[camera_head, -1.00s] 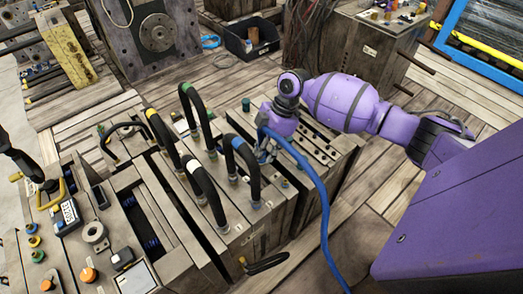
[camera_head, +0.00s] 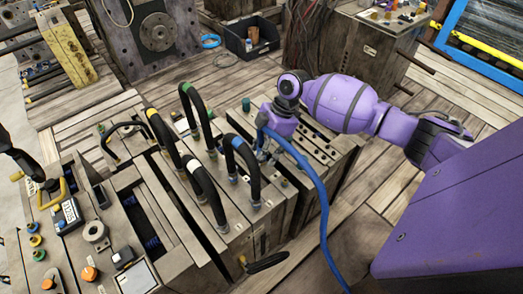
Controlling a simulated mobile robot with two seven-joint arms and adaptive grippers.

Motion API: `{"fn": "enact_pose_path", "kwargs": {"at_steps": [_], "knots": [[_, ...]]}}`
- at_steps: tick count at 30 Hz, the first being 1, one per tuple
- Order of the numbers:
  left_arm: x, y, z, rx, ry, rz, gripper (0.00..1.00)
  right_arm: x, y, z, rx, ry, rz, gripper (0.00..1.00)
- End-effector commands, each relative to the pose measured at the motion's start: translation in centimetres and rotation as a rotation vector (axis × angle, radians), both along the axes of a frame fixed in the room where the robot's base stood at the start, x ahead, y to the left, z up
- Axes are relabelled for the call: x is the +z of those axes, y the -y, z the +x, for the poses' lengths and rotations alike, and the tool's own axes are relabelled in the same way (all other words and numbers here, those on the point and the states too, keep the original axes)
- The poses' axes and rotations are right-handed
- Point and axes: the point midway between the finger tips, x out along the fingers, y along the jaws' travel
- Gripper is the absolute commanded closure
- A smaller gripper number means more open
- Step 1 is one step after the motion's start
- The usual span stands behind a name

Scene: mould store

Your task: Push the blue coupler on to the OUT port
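My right gripper (camera_head: 266,154) comes in from the right on the purple arm and points down over the top of the mould block (camera_head: 237,240). A blue hose (camera_head: 322,215) runs up from the lower right into this gripper, which appears shut on the blue coupler at the hose's end. The fingers and hose largely hide the coupler, and I cannot tell whether it touches a port. The OUT port's label is not readable; the spot under the gripper is hidden.
Black looped hoses with green (camera_head: 198,110), yellow, white and blue bands stand just left of the gripper. A panel with buttons (camera_head: 92,273) is at lower left. A dark bin (camera_head: 252,38) sits on the floor behind.

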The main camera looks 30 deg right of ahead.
Motion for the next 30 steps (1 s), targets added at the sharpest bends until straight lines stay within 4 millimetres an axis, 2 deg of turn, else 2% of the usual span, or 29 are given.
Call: {"fn": "enact_pose_path", "kwargs": {"at_steps": [6,10,22,27,30], "knots": [[-0.1,0.0,-0.4,0.002,-0.007,-0.001,0.60,0.0,0.0,0.0,-0.001,-0.001,0.000,0.56],[-0.1,0.0,-0.3,0.002,-0.005,-0.001,0.60,0.9,0.4,0.0,-0.001,0.001,0.000,0.56],[0.0,0.0,-0.1,0.001,-0.001,-0.001,0.60,8.4,3.5,-0.3,-0.001,0.002,-0.001,0.56],[0.0,0.0,0.0,0.000,-0.001,0.000,0.60,10.4,4.3,-0.5,-0.001,0.001,0.000,0.56],[0.0,0.0,0.0,0.000,-0.001,0.000,0.60,10.9,4.5,-0.5,0.000,-0.001,0.000,0.56]]}}
